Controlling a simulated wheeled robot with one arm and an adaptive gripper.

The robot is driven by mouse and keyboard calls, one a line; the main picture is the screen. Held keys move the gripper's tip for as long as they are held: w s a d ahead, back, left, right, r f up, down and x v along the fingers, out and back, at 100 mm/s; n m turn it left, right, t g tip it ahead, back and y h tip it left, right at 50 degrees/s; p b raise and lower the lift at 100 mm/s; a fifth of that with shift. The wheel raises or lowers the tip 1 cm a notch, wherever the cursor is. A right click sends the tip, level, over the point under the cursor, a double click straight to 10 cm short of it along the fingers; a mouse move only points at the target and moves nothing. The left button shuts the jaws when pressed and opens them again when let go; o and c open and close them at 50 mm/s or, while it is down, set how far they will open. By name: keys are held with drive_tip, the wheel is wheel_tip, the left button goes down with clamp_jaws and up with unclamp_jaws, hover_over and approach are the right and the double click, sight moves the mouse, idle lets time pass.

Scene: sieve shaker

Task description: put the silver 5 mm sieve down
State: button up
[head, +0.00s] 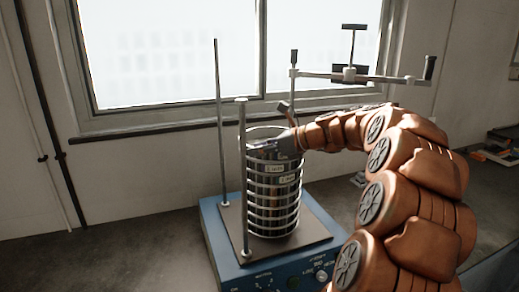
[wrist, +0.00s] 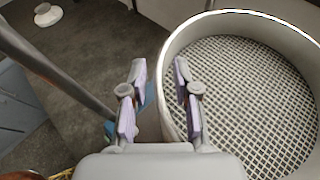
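The silver sieve with a coarse wire mesh (wrist: 255,95) fills the right of the wrist view; its size label is not readable there. In the head view its rim (head: 262,129) is at the top of the sieve stack (head: 273,205) on the blue shaker (head: 225,250). It appears to rest level on the stack. My gripper (wrist: 158,75) is at the sieve's near wall, its fingers apart. The right finger is over the inside of the rim and the left finger is outside, with a visible gap to the wall. In the head view my gripper (head: 284,142) partly hides the rim.
Two upright rods, one at the back (head: 220,125) and one in front (head: 243,180), stand left of the stack. A clamp bar with a handle (head: 375,77) is raised behind my arm. Dark objects (head: 497,145) lie at the far right of the bench. The bench left of the shaker is clear.

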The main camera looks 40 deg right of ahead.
drive_tip(key=shift+r, duration=0.1)
drive_tip(key=b+v, duration=0.2)
drive_tip(key=v, duration=1)
drive_tip(key=shift+b, duration=0.4)
